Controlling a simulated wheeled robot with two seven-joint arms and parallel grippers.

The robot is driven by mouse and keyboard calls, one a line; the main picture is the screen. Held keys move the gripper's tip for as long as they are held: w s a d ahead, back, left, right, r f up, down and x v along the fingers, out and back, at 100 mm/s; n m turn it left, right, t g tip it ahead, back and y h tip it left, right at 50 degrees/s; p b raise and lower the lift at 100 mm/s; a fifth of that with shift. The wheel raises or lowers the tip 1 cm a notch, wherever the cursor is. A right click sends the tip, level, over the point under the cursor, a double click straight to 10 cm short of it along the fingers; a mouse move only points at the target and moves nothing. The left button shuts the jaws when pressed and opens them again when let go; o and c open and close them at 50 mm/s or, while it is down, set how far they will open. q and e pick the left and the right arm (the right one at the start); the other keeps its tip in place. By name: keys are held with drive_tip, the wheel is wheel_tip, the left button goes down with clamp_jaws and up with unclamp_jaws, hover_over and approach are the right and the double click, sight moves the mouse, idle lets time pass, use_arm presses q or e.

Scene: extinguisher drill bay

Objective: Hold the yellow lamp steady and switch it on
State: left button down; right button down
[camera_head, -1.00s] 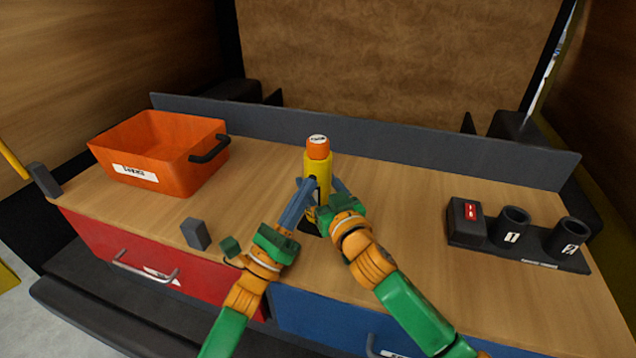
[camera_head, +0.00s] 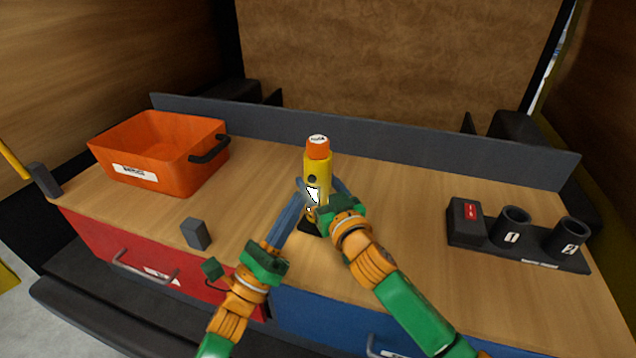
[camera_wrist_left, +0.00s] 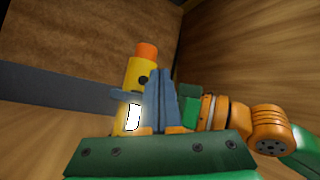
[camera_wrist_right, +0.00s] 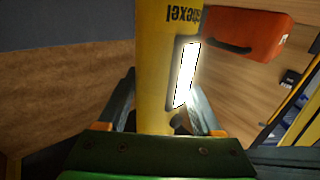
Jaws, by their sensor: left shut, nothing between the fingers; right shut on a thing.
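The yellow lamp (camera_head: 318,172) stands upright near the middle of the bench, with an orange cap on top. Its light strip glows bright white on the front; the lit strip also shows in the left wrist view (camera_wrist_left: 133,117) and the right wrist view (camera_wrist_right: 186,73). A dark round button (camera_wrist_left: 143,83) sits above the strip. My right gripper (camera_head: 326,205) is shut on the lamp's lower body, its fingers on both sides in the right wrist view. My left gripper (camera_head: 301,187) is shut and empty, its fingertips just left of the lamp; whether they touch it I cannot tell.
An orange bin (camera_head: 150,160) with a dark handle stands at the back left. A small grey block (camera_head: 195,233) stands near the front edge. A dark holder (camera_head: 540,250) with two numbered cups and a red switch is at the right. Bench between is clear.

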unclamp_jaws()
use_arm(q)
drive_tip(key=shift+s+a, duration=0.25)
drive_tip(key=shift+s, duration=0.35)
drive_tip(key=shift+s+a, duration=0.2)
drive_tip(key=shift+s, duration=0.4)
drive_tip(key=shift+a+f, duration=0.1)
use_arm(e)
drive_tip(key=v, duration=1.2)
